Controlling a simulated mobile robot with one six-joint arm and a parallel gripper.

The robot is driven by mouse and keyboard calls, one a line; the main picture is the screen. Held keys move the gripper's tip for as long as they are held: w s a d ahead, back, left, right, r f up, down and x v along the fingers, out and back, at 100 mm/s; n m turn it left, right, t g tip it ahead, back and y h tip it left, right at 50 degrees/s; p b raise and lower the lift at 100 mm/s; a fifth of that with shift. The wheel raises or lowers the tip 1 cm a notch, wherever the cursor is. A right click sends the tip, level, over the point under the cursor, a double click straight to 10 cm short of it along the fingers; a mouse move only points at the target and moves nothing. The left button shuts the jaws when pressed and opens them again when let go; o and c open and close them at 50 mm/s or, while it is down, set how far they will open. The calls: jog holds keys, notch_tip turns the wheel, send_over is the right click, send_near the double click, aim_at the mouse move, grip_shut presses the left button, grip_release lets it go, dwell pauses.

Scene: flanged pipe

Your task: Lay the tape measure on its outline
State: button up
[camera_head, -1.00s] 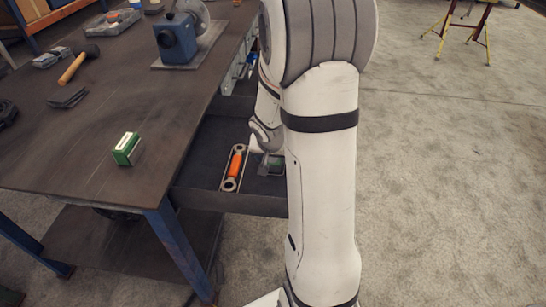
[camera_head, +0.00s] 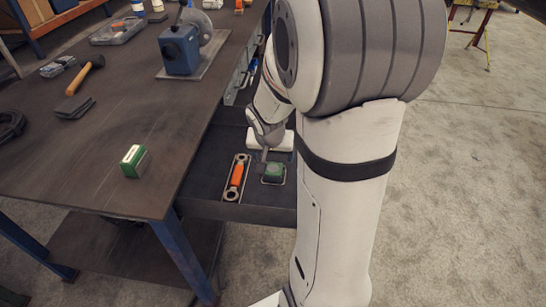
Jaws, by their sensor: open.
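A small green and dark block, which looks like the tape measure (camera_head: 273,174), lies in the open drawer under the bench top. A pale outline shows around its lower edge, and it appears to sit within it; exact alignment is too small to tell. My gripper (camera_head: 265,156) is open, just behind and above the block's upper left side. Whether a finger still touches it I cannot tell. My arm hides the drawer's right part.
An orange-handled tool (camera_head: 236,178) lies in its pale outline left of the block. The drawer (camera_head: 210,160) has dark walls. On the bench (camera_head: 100,185) stand a green-and-white box (camera_head: 134,161), a blue vise (camera_head: 180,50) and a hammer (camera_head: 86,74). Open floor lies right.

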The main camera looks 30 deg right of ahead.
jog(key=s+a+r+n+g+y, duration=0.1)
jog(key=s+a+r+n, duration=0.2)
jog(key=s+a, duration=0.3)
jog(key=s+a+r+n+y, duration=0.1)
jog(key=s+a+r+n, duration=0.2)
jog(key=s+a+r, duration=0.3)
jog(key=s, duration=0.3)
jog(key=shift+s+n+g+y, duration=0.3)
jog(key=shift+s+n+g, duration=0.1)
jog(key=shift+a, duration=0.1)
